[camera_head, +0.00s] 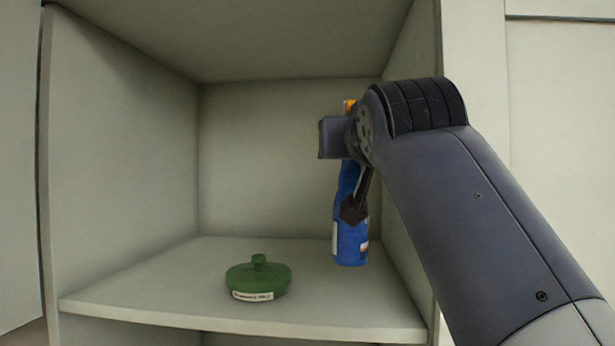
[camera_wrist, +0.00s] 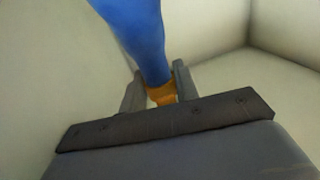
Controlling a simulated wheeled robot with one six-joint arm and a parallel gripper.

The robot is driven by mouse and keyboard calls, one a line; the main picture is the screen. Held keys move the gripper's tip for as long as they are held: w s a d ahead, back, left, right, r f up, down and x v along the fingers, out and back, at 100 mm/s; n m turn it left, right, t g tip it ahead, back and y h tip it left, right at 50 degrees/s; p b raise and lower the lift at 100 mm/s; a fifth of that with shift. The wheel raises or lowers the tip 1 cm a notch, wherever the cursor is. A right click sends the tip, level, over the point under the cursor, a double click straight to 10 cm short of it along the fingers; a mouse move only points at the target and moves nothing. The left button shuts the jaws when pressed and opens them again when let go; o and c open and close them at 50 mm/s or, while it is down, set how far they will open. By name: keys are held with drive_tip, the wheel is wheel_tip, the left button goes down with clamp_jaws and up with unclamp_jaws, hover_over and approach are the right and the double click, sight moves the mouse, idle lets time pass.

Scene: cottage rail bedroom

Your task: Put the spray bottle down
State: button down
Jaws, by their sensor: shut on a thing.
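The spray bottle (camera_head: 350,245) is blue with a pale label and an orange top, and is upright inside the open cabinet compartment, toward its right side. My gripper (camera_head: 354,207) is shut on it; the wrist and a finger hide part of its middle. In the wrist view, the blue bottle (camera_wrist: 138,35) extends upward from the fingers, with an orange part between them. The bottle's base appears at or just above the shelf (camera_head: 200,270); I cannot tell whether it touches.
A green lidded dish (camera_head: 258,278) with a white label sits on the shelf near the front, left of the bottle. The compartment's right wall (camera_head: 410,200) is close beside my arm.

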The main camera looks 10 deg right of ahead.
sight(356, 182)
drive_tip(key=shift+s+f, duration=0.3)
drive_tip(key=shift+f, duration=0.05)
drive_tip(key=shift+w+f, duration=0.2)
drive_tip(key=shift+f, duration=0.25)
wheel_tip(356, 182, down, 2)
drive_tip(key=shift+s+f, duration=0.1)
drive_tip(key=shift+f, duration=0.05)
drive_tip(key=shift+w+f+p, duration=0.25)
drive_tip(key=shift+f+p, duration=0.05)
drive_tip(key=shift+f, duration=0.25)
drive_tip(key=shift+f, duration=0.2)
drive_tip(key=c, duration=1.1)
unclamp_jaws()
